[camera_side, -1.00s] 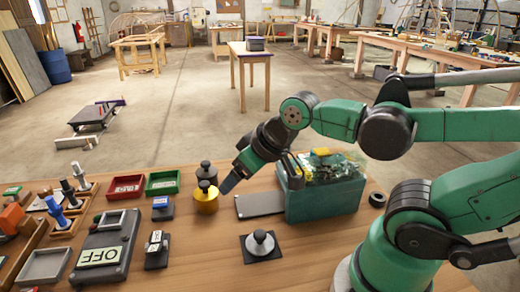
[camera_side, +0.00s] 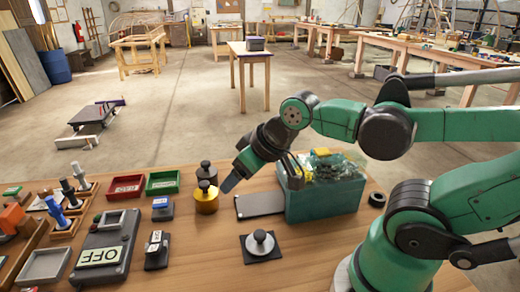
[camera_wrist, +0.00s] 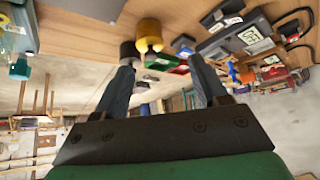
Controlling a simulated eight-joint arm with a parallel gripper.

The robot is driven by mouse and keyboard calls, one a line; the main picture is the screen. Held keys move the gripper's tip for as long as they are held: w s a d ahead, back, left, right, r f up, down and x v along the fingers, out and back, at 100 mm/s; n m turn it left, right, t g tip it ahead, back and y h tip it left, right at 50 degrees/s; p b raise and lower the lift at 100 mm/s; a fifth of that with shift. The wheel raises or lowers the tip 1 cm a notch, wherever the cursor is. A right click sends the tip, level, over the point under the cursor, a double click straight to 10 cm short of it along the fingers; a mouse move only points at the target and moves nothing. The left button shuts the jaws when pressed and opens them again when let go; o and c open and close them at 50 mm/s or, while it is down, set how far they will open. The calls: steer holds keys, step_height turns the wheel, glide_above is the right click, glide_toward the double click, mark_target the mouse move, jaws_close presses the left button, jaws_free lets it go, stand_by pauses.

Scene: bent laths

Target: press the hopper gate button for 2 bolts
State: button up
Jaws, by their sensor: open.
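I cannot tell which control is the hopper gate button, as no label naming it is readable. The yellow cylinder also shows in the wrist view (camera_wrist: 149,32). A grey round knob (camera_side: 260,243) sits on a dark square plate nearer the front. My gripper (camera_side: 228,184) is just right of the yellow cylinder; contact is unclear. In the wrist view its fingers (camera_wrist: 163,82) are spread with nothing held between them. No bolts can be made out.
A teal bin (camera_side: 325,202) with clear, lumpy contents stands right of my gripper, beside a flat grey plate (camera_side: 260,205). At left are a dark box marked OFF (camera_side: 103,247), small labelled blocks, and red (camera_side: 127,187) and green (camera_side: 162,183) trays.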

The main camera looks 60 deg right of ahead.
jaws_close()
stand_by(1.5)
